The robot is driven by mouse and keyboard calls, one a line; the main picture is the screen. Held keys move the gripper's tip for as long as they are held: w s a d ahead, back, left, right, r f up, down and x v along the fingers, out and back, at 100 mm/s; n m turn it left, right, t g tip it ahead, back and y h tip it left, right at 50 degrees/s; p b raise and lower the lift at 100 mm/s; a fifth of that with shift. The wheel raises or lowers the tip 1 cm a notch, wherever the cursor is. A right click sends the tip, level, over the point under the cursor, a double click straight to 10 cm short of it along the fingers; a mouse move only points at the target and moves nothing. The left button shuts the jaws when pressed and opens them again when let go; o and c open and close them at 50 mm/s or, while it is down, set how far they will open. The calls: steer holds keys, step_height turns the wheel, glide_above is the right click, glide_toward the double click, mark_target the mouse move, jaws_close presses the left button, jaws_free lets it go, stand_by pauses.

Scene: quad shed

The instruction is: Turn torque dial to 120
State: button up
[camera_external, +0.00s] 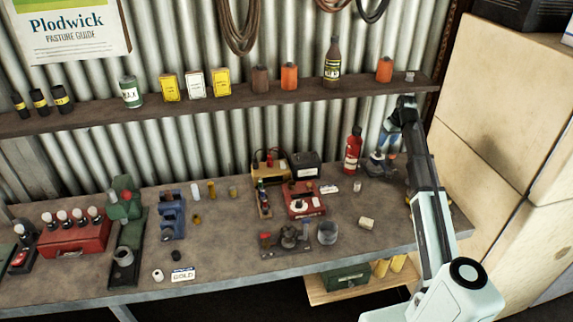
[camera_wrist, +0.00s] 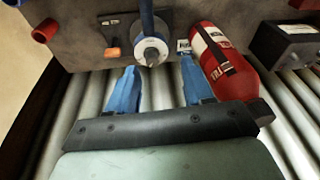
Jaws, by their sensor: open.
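My gripper (camera_wrist: 158,66) is open, its two blue fingers apart with nothing between them. In the external view my gripper (camera_external: 388,140) hangs at the right end of the bench. Just beyond the fingertips in the wrist view is a device with a round white-faced knob (camera_wrist: 151,50) and a blue upright part, which may be the torque dial. The knob lies between the lines of the fingers, and I cannot tell whether they touch it. Its markings are too small to read. In the external view a dark device (camera_external: 377,166) stands below my gripper, partly hidden.
A dark box (camera_wrist: 284,42) is farther right. An orange piece (camera_wrist: 112,52) lies left of the knob. A shelf (camera_external: 230,98) runs above the bench.

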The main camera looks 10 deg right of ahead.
mark_target(379, 151)
steer(key=w+d+r+n+t+y, duration=0.1)
steer(key=d+r+n, duration=0.3)
steer(key=n, duration=0.1)
steer(key=x, duration=1.4)
steer(key=shift+w+a, duration=0.1)
steer(key=shift+a, duration=0.25)
steer(key=shift+c, duration=0.5)
jaws_close()
